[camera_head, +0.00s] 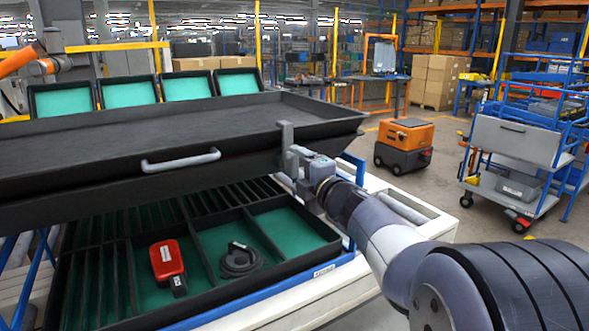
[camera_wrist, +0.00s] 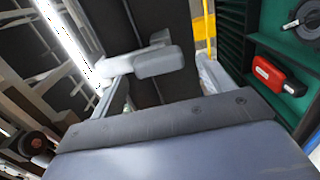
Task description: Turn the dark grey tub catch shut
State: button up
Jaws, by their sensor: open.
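The dark grey tub (camera_head: 190,125) is a wide, shallow tray raised above a compartmented drawer. Its front wall carries a light grey bar handle (camera_head: 181,160). The grey catch (camera_head: 287,133) stands roughly upright at the right part of the front wall. My gripper (camera_head: 292,160) is open right at the catch, reaching in from the lower right. In the wrist view the catch (camera_wrist: 158,62) shows as a pale rounded bar just ahead of my gripper (camera_wrist: 163,82). I cannot tell whether the fingers touch it.
Below the tub, the green-lined drawer (camera_head: 215,310) holds a red-and-black tool (camera_head: 167,265) and a coiled black item (camera_head: 240,261). Several green-lined bins (camera_head: 238,82) stand behind. An orange-and-black cart (camera_head: 404,145) and a blue trolley (camera_head: 515,140) are at the right, with open floor between.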

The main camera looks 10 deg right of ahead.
jog(key=v, duration=0.8)
jog(key=shift+s, duration=0.25)
jog(key=x, duration=1)
jog(key=shift+w, duration=0.4)
jog(key=shift+s, duration=0.1)
